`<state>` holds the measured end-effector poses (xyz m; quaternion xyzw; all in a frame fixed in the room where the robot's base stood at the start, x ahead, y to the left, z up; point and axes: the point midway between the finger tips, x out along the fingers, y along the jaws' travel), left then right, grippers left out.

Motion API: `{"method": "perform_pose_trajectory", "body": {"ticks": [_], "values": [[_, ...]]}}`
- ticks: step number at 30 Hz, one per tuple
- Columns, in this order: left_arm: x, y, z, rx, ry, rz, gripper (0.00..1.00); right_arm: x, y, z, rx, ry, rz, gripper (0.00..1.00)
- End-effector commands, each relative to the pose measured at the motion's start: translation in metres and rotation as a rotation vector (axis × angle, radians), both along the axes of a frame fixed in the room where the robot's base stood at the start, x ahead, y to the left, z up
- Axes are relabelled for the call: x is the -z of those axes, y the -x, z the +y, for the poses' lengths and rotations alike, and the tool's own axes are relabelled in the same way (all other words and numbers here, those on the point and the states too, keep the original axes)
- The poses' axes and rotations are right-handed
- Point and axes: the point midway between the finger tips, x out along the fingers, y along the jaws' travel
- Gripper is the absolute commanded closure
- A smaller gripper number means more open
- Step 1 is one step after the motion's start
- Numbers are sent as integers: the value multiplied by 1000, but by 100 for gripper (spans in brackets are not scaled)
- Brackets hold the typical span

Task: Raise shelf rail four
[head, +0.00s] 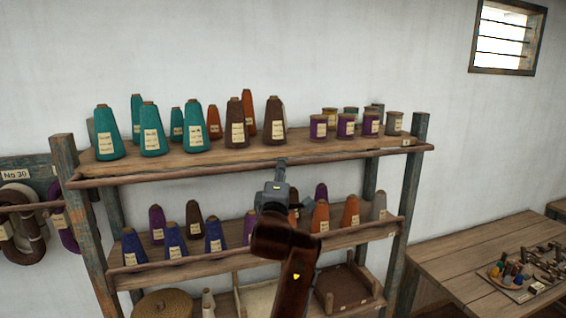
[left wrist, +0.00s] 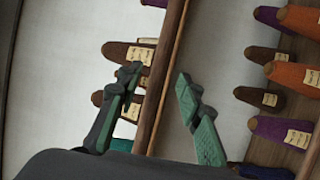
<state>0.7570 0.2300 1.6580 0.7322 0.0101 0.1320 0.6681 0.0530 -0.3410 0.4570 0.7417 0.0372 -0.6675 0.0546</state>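A wooden rail (head: 180,173) runs along the front of the upper shelf (head: 175,158). A second rail (head: 180,265) runs along the front of the shelf below. I cannot read a number on either. My left gripper (head: 280,170) is at the upper rail, near its middle, below a dark brown cone. In the left wrist view the open fingers (left wrist: 158,76) stand on either side of the rail (left wrist: 168,70), which shows between them. I cannot tell whether they touch it. My arm hides part of the lower rail. My right gripper is not in view.
Teal, brown and orange yarn cones (head: 150,130) and small spools (head: 371,123) stand on the upper shelf. Blue, purple and orange cones (head: 214,236) stand below. A basket (head: 162,304) sits lower. A table (head: 455,257) with small items stands right.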

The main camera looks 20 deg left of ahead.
Motion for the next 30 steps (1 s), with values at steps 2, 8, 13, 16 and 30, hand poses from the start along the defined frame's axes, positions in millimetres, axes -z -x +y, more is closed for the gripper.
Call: {"method": "perform_pose_trajectory", "body": {"ticks": [2,8,13,16,30], "values": [[-6,-13,3,-2,-4,1,66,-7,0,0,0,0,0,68],[-10,-39,8,-2,-3,0,66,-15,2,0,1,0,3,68],[-10,-48,10,0,-3,0,66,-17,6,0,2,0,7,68],[-9,-49,10,0,-2,-1,66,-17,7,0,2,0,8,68],[-9,-48,9,1,-2,0,88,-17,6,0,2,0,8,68]]}}
